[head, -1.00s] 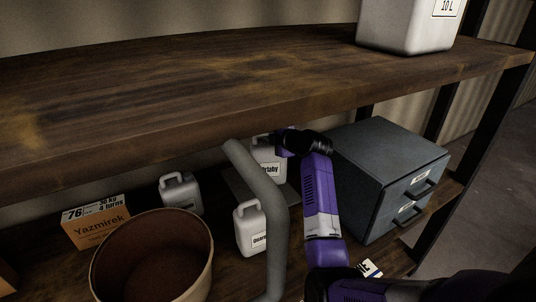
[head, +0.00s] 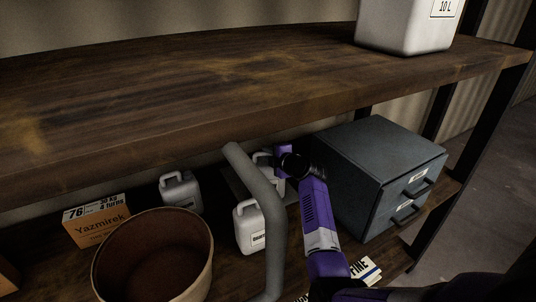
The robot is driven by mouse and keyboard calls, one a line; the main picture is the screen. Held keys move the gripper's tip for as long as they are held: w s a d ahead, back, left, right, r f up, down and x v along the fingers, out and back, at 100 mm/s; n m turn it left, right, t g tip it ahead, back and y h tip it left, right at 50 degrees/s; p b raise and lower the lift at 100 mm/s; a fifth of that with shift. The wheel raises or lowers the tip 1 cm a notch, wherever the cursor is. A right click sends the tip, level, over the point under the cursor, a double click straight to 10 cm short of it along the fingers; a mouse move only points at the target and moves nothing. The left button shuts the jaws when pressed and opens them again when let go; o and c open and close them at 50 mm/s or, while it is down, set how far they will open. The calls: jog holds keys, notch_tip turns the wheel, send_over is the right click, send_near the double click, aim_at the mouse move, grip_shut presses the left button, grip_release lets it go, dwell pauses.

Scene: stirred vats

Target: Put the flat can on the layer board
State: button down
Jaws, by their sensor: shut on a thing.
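Three white cans with handles stand on the lower shelf. One white can (head: 181,194) is at the left, and another (head: 249,232) is in front, partly behind a grey post. A third white can (head: 273,185) is farther back, partly covered by the post and my arm. Which is the flat can, I cannot tell. A grey flat board (head: 234,184), apparently the layer board, shows under the back can. My purple and black arm reaches in beside this can, under the upper shelf. My gripper's fingers and anything in them are hidden.
The thick grey bent post (head: 262,205) stands in front of the cans. A blue-grey drawer cabinet (head: 368,165) is close to the right of my arm. A brown tub (head: 205,262) and an orange box (head: 98,220) are left. The upper shelf (head: 200,105) hangs overhead.

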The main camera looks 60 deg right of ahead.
jog(key=shift+f, duration=0.15)
jog(key=c, duration=1.4)
grip_release()
jog(key=shift+o, duration=0.2)
jog(key=shift+r, duration=0.2)
jog(key=b+v, duration=0.1)
jog(key=v, duration=1.1)
